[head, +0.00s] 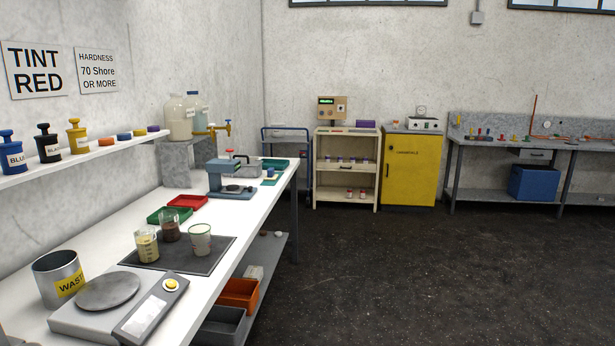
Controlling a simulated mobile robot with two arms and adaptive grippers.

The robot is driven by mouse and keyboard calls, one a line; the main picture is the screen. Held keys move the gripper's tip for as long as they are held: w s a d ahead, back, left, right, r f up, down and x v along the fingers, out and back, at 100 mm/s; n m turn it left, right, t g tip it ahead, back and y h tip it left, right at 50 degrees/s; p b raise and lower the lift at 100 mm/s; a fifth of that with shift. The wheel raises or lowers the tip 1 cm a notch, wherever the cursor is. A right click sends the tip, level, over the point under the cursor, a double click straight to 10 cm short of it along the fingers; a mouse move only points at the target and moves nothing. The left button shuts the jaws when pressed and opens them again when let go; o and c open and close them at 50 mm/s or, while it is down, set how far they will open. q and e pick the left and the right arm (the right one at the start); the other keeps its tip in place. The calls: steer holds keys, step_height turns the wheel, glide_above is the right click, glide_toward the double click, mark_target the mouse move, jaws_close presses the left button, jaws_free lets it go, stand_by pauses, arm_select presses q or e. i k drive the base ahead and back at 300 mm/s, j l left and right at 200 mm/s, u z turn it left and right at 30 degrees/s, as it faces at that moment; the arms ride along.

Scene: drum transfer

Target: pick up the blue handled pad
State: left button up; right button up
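No thing is clearly recognisable as a blue handled pad. A blue knobbed container (12,158) with a partly cut-off label stands at the left end of the wall shelf. A flat blue puck (124,136) lies further along the shelf. A small blue flat piece (269,174) lies near the far end of the white bench, too small to make out. Several small coloured pieces (487,134), some blue, stand on the far grey bench, also too small to tell apart. Neither of my grippers is in view.
The white bench (110,245) runs along the left wall, with a waste can (58,282), a scale (90,318) and cups on a dark mat (205,262). A cream cart (345,180) and yellow cabinet (410,170) stand at the back. The dark floor (420,270) is clear.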

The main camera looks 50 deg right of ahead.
mark_target(270, 176)
steer(key=z, duration=1.5)
